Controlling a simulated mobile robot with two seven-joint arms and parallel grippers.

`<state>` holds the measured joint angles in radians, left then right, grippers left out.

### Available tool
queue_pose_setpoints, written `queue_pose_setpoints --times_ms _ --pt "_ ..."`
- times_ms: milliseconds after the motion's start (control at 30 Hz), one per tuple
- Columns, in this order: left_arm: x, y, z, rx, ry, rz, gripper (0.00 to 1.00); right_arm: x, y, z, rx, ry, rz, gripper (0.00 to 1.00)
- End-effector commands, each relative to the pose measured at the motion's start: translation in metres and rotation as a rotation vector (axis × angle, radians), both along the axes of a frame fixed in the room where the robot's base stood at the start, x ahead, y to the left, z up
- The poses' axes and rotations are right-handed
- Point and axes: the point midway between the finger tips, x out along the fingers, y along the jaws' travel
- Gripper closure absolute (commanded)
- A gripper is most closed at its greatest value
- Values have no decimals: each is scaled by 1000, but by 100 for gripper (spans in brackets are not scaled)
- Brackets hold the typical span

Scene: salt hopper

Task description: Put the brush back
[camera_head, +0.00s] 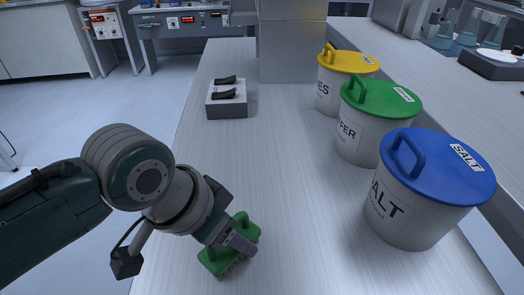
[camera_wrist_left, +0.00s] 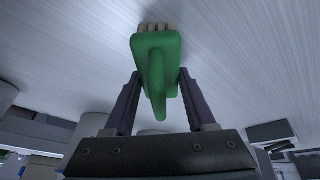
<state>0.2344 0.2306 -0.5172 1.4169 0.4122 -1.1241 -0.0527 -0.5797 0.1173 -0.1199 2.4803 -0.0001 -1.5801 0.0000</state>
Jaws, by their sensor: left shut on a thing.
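A green brush (camera_head: 213,260) with pale bristles is at the near left part of the bench in the head view. My left gripper (camera_head: 240,243) is shut on its green handle. In the left wrist view the brush (camera_wrist_left: 156,45) sits between the two fingers, bristles pointing away from the gripper. The bristles are low, close to the bench top; I cannot tell whether they touch it. A grey block (camera_head: 227,111) with two black pieces on top stands farther back on the bench. My right gripper is not in view.
Three white tubs stand along the right side, with a blue lid (camera_head: 440,165) marked SALT, a green lid (camera_head: 385,98) and a yellow lid (camera_head: 348,62). A grey metal column (camera_head: 292,50) stands at the back. The middle of the bench (camera_head: 285,150) is clear.

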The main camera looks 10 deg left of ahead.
Motion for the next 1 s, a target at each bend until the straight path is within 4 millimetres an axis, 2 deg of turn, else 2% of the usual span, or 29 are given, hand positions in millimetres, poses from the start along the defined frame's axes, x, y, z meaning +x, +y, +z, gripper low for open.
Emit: queue_pose_setpoints --times_ms 33,267,567,733,1000 --pt "0 0 -1 0 -1 0 41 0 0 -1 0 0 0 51" --pt "0 0 0 -1 0 0 15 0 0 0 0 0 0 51" --pt "0 0 3 0 0 0 13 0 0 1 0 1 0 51" --pt "-6 6 25 0 -1 -1 13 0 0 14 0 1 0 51" --pt "-24 21 81 0 -2 0 13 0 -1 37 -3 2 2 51"
